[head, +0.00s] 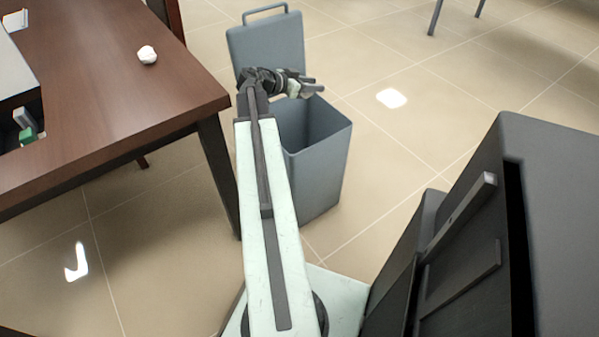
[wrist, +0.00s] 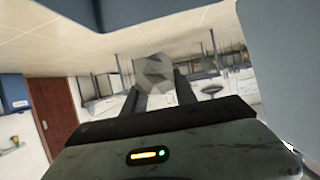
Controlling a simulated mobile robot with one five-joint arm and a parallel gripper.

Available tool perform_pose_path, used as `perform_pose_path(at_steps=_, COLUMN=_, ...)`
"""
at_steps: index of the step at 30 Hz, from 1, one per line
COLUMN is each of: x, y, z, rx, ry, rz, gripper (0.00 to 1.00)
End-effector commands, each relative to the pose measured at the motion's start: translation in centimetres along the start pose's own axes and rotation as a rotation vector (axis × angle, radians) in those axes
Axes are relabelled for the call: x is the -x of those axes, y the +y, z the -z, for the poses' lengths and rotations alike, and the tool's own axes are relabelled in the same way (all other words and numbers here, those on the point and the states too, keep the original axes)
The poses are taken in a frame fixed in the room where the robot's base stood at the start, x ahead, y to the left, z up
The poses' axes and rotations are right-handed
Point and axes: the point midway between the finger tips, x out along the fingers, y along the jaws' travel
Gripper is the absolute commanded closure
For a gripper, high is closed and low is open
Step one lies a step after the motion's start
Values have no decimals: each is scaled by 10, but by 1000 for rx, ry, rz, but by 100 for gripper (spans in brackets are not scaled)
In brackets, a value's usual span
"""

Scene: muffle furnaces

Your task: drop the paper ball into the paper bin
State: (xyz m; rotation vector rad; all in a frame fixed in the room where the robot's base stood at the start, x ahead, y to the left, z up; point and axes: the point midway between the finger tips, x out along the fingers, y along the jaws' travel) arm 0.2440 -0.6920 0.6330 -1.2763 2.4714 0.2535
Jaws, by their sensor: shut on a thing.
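The paper bin (head: 322,172) is a grey-blue box on the floor beside the table, its lid (head: 262,42) tipped up at the back. My gripper (head: 312,84) is above the bin's open mouth, toward its back by the lid, fingers pointing right. In the wrist view my gripper (wrist: 158,92) is shut on a pale grey, faceted paper ball (wrist: 153,72) between its two dark fingers. Another white crumpled ball (head: 147,54) lies on the brown table.
The brown table (head: 110,110) stands at left, its corner close to the bin and my arm. A dark furnace-like cabinet (head: 550,200) with a handle (head: 460,217) is at right. Tiled floor (head: 420,130) lies clear beyond the bin. Grey-blue surfaces (wrist: 285,60) edge the wrist view.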

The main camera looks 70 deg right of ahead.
Motion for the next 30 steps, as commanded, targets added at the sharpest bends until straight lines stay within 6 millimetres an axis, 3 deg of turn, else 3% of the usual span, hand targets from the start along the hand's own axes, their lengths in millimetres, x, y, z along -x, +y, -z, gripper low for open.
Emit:
perform_pose_path(at_steps=5, x=-2, y=0, z=-5, rx=0, ry=0, rz=0, gripper=100)
perform_pose_path(at_steps=18, x=-22, y=0, z=-55, rx=1, ry=0, rz=1, gripper=100)
perform_pose_path(at_steps=27, x=-22, y=0, z=-54, rx=1, ry=0, rz=1, gripper=100)
perform_pose_path(at_steps=28, x=-22, y=0, z=-54, rx=1, ry=0, rz=2, gripper=58)
perform_pose_path(at_steps=30, x=-22, y=-1, z=-54, rx=1, ry=0, rz=2, gripper=41)
